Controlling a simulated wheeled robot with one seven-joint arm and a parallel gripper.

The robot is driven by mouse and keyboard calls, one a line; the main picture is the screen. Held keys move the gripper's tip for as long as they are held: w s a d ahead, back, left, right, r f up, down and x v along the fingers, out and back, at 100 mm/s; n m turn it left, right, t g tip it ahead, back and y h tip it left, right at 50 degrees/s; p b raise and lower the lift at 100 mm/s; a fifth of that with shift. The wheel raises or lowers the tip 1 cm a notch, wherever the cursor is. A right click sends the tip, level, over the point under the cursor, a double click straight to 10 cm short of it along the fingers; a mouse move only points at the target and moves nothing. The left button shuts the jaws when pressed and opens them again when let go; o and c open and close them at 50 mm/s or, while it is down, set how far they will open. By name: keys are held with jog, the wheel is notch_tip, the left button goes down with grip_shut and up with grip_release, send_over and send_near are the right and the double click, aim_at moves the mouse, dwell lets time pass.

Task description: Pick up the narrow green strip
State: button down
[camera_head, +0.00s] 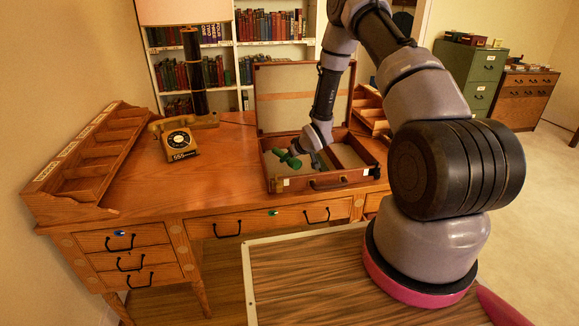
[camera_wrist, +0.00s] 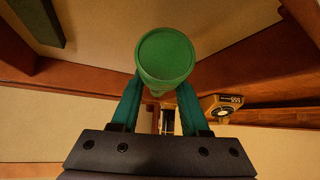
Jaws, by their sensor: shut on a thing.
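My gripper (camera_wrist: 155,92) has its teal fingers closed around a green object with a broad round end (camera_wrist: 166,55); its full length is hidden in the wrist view. In the head view my gripper (camera_head: 302,148) is low inside the open case, with the green object (camera_head: 288,159) at its fingers. A separate narrow dark green strip (camera_wrist: 37,20) lies at the upper left of the wrist view, apart from the fingers. I cannot tell whether the held object touches the case floor.
The open brown case (camera_head: 312,183) stands on the wooden desk (camera_head: 225,180), its lid (camera_head: 283,98) upright behind my gripper. A yellow telephone (camera_head: 177,137), a dark lamp (camera_head: 193,75) and a wooden rack (camera_head: 90,160) stand to the left. Desk left of the case is clear.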

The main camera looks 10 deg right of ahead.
aim_at(289, 172)
jog(key=shift+f, duration=1.8)
jog(key=shift+f, duration=0.1)
jog(key=shift+c, duration=2)
grip_release()
